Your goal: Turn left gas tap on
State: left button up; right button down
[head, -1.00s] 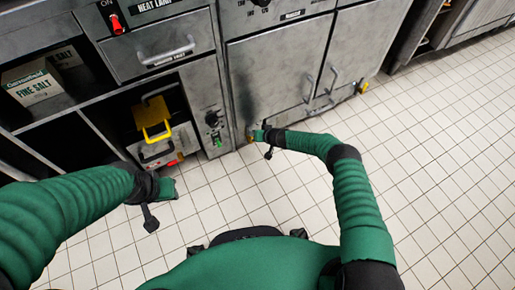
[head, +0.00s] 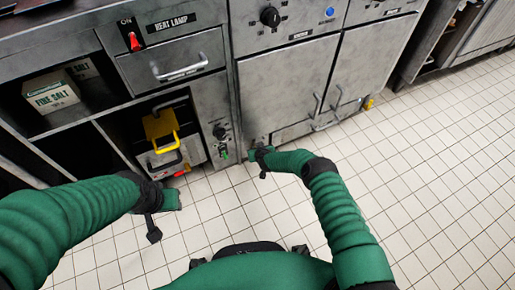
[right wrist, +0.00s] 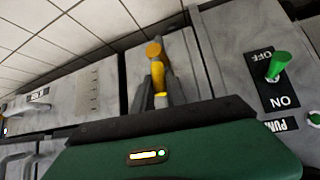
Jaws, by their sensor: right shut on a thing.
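The left gas tap is a yellow-orange handle (right wrist: 155,50) low on the front of the grey cabinet. In the right wrist view it sits between the grey fingers of my right gripper (right wrist: 158,82), which is shut on it. In the head view my right gripper (head: 257,154) is at the cabinet's lower left corner and hides this tap. My left gripper (head: 170,199) hangs over the floor in front of the shelf unit, apart from the taps. Its fingers are not clear.
Another yellow tap (head: 369,103) sits at the cabinet's lower right. A green switch (right wrist: 278,66) marked ON and OFF is beside the held tap. A yellow-handled basket (head: 162,125) stands in the left bay. The tiled floor (head: 440,190) is clear at right.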

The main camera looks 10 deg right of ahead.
jog(key=shift+s+f, duration=0.15)
jog(key=shift+f, duration=0.1)
jog(key=c, duration=1.4)
grip_release()
jog(key=shift+f, duration=0.1)
jog(key=shift+c, duration=0.2)
jog(key=shift+o, duration=0.5)
jog(key=shift+r, duration=0.25)
jog(key=p+v, duration=1.1)
jog(key=v, duration=0.5)
jog(key=shift+s+r+p, duration=0.15)
jog(key=shift+p, duration=0.15)
